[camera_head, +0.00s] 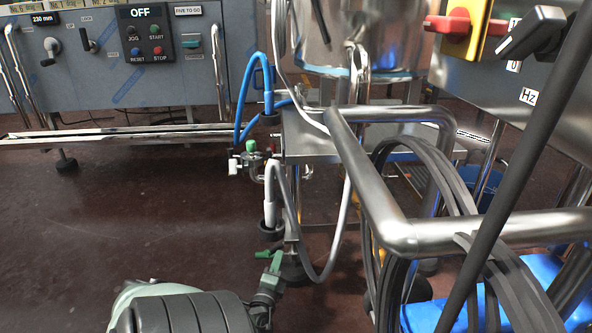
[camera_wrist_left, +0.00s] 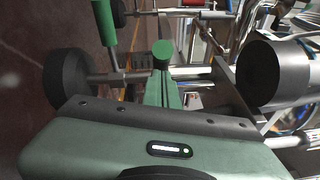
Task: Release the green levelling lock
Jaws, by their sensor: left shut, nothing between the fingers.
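The green levelling lock is a small green lever (camera_head: 262,255) beside the foot of the metal stand in the head view. In the left wrist view its green grip (camera_wrist_left: 104,22) shows at the upper left, joined by a stem to the leg with the black round foot (camera_wrist_left: 68,82). My left gripper (camera_head: 275,262) comes up from the bottom of the head view, close beside the lever. Its green fingers (camera_wrist_left: 163,70) are shut with nothing between them. I cannot tell whether they touch the lever. My right gripper is out of view.
A bent steel rail (camera_head: 380,210) with hanging dark cables stands right of the lever. A white hose (camera_head: 330,250) loops beside the stand. A green-knobbed valve (camera_head: 250,146) sits higher up. The dark floor (camera_head: 130,215) to the left is clear.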

